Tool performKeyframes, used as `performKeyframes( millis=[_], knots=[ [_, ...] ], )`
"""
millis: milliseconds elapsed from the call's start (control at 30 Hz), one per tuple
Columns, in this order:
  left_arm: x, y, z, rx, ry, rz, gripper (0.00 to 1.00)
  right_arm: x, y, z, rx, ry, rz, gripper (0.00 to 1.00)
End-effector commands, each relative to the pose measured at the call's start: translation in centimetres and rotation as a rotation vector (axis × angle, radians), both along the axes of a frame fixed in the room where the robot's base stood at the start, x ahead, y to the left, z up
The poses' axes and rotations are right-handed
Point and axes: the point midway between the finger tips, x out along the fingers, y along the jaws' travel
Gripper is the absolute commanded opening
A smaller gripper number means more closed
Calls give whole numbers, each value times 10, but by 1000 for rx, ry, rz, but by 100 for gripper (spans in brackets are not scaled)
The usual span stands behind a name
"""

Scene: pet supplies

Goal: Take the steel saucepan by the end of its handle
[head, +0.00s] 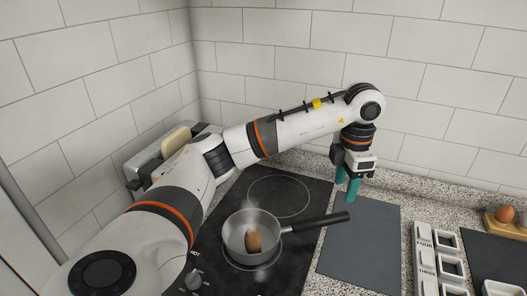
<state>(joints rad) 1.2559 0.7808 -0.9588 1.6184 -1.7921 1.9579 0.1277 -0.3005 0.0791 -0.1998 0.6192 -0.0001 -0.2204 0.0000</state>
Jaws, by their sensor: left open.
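The steel saucepan (232,236) stands on the front ring of the black hob, with a brown item (253,243) inside it. Its black handle (318,222) points right and slightly away from me, and its end reaches past the hob over the grey mat. My left gripper (347,190) has teal fingers pointing down. It appears just beyond the handle's end in the picture, open and not touching it as far as I can see. Its exact height above the mat is unclear. My right gripper does not show.
The hob (315,187) has a free rear ring. A grey mat (358,245) lies bare to its right. Labelled white trays (424,262) and an egg holder (504,222) stand farther right. A toaster with bread (150,160) is behind my arm, near the tiled walls.

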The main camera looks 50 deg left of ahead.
Motion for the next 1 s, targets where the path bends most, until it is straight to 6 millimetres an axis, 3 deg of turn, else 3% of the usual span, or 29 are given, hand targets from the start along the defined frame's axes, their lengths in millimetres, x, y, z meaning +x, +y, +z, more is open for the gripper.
performKeyframes(
  millis=[233,533,733,1000],
  knots=[
    [-1,0,-41,1,4,0,50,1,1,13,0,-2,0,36],
    [0,-3,-67,0,5,0,50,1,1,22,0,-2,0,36],
    [2,-8,-97,0,5,0,50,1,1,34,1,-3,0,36],
    [3,-7,-110,0,0,0,50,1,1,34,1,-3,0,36]
  ],
)
